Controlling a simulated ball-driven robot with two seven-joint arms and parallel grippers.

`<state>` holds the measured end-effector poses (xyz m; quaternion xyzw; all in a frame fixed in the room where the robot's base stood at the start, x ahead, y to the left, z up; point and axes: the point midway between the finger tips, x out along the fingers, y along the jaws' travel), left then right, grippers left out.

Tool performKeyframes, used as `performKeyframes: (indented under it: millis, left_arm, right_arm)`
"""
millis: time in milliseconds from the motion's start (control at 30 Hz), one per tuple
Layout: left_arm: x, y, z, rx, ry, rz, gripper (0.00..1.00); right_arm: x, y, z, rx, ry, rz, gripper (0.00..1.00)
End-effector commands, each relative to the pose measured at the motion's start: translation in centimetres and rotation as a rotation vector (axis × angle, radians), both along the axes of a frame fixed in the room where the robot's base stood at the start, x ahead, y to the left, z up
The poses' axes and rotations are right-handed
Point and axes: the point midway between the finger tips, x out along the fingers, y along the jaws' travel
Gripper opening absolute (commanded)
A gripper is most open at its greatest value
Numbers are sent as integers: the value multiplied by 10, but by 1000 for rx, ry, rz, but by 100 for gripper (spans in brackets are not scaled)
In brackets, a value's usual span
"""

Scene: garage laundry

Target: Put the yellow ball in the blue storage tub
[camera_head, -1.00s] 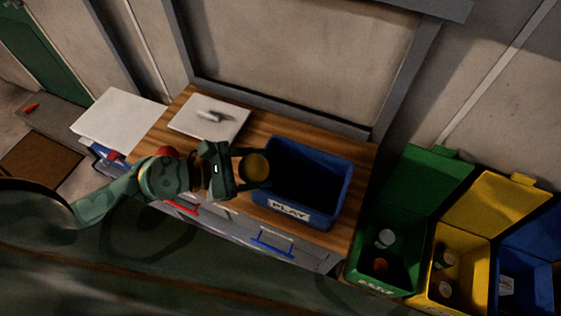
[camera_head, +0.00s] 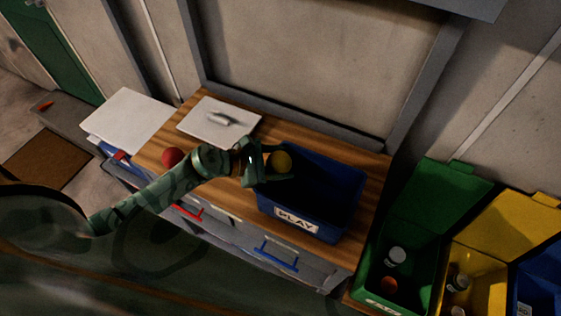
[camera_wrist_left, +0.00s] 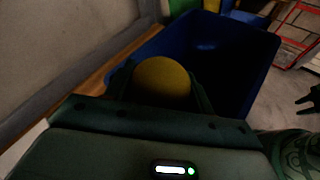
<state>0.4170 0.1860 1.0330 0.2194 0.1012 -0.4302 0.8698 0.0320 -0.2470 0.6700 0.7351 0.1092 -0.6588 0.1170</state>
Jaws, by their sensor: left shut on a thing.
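The yellow ball (camera_head: 281,161) is held between the fingers of my left gripper (camera_head: 278,165). In the left wrist view the ball (camera_wrist_left: 162,80) sits between the two dark fingers, with the tub beyond and below it. The blue storage tub (camera_head: 297,222) stands on the wooden top with a PLAY label on its front. The gripper and ball are at the tub's left side, by its upper left rim. The tub also shows in the left wrist view (camera_wrist_left: 247,45); its inside is dark and looks empty.
A red ball (camera_head: 172,157) lies on the wooden top (camera_head: 373,190) behind my left arm. A white board with a grey handle-like object (camera_head: 218,120) lies at the back left. Green (camera_head: 408,258) and yellow bins with open lids stand at the right, holding small items.

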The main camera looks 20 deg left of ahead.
Motion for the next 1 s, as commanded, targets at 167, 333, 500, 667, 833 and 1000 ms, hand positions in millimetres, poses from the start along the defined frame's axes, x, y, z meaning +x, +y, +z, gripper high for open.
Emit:
performKeyframes:
  millis: [167,333,500,667,833,1000]
  left_arm:
    - [0,0,-3,1,0,0,31]
    - [0,0,-3,1,1,0,76]
    - [0,0,-3,1,1,0,76]
    - [-1,0,3,-1,0,1,76]
    - [-21,24,9,5,2,0,76]
    - [-47,53,24,4,5,-2,76]
  right_arm:
    - [0,0,-3,0,0,1,36]
    - [0,-3,-3,-4,0,3,36]
    - [0,-6,-3,-7,0,3,36]
    - [1,-7,3,-8,-2,3,36]
    - [1,-8,-6,-10,-1,3,36]
    - [0,-8,-14,-10,0,3,36]
